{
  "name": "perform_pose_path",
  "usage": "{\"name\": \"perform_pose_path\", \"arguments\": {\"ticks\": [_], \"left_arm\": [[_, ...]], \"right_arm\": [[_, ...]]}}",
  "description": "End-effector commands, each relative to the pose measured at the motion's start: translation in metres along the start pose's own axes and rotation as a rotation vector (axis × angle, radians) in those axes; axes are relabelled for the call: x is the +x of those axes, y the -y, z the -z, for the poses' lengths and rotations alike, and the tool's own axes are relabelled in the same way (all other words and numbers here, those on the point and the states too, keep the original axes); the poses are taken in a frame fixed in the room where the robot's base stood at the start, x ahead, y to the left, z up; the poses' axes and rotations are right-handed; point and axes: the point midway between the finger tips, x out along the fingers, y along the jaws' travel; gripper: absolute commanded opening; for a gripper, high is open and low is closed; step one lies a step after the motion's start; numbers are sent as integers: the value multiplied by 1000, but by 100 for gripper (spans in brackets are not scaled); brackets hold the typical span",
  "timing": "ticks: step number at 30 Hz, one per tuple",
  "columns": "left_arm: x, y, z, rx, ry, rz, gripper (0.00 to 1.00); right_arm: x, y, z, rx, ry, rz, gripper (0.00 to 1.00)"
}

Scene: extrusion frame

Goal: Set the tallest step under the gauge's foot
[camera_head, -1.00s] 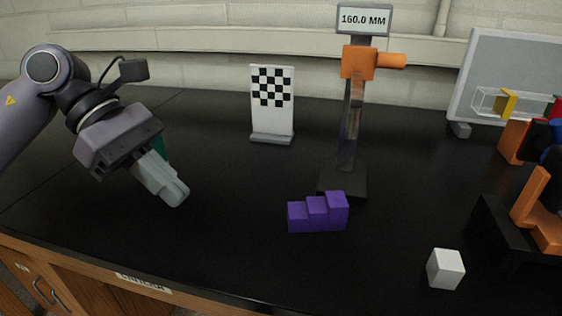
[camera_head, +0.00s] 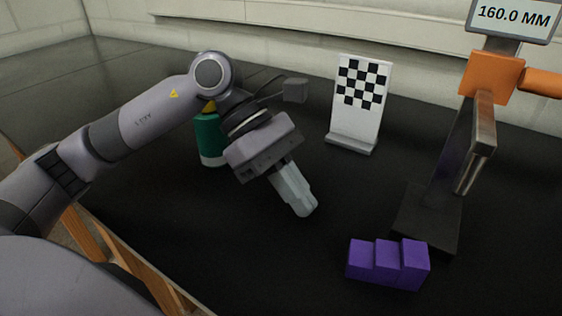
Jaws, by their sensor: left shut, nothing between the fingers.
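The purple step block (camera_head: 387,265) stands on the black table at the lower right, its three steps rising to the right. The tallest step is its right end. The gauge (camera_head: 492,75) stands behind it on a dark base (camera_head: 428,218), with an orange slider on a column and a display reading 160.0 MM. The steps are in front of the base, not under the slider. A metal bar (camera_head: 478,145) hangs below the slider. My left gripper (camera_head: 304,210) is shut and empty, left of the purple block and apart from it. My right gripper is out of view.
A white checkerboard panel (camera_head: 358,103) stands upright at the back, between my left gripper and the gauge. A green and white cylinder (camera_head: 210,140) stands behind my left arm. The table between my gripper and the purple block is clear.

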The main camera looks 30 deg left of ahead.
Motion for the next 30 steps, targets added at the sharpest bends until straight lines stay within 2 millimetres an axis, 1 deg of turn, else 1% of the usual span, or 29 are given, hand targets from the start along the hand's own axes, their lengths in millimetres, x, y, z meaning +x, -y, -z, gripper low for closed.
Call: {"name": "perform_pose_path", "arguments": {"ticks": [1, 3, 4, 6, 9, 15, 25, 30], "left_arm": [[12, 1, 0, 0, 1, 5, 0], [25, 1, -1, 1, 1, 4, 0], [26, 0, -8, 6, 2, 3, 0], [34, 0, -16, 5, 2, 2, 0], [42, 0, -23, 2, 1, 2, 0], [49, 0, -28, 0, 0, -1, 0], [50, 0, -29, 1, 0, -1, 0], [61, 0, -36, 4, 1, 0, 0]], "right_arm": [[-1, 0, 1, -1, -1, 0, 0], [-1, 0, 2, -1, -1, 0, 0], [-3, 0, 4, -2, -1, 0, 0], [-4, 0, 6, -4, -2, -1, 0], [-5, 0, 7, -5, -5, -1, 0], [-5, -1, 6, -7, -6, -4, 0], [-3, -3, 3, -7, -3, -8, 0], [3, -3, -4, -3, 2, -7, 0]]}}
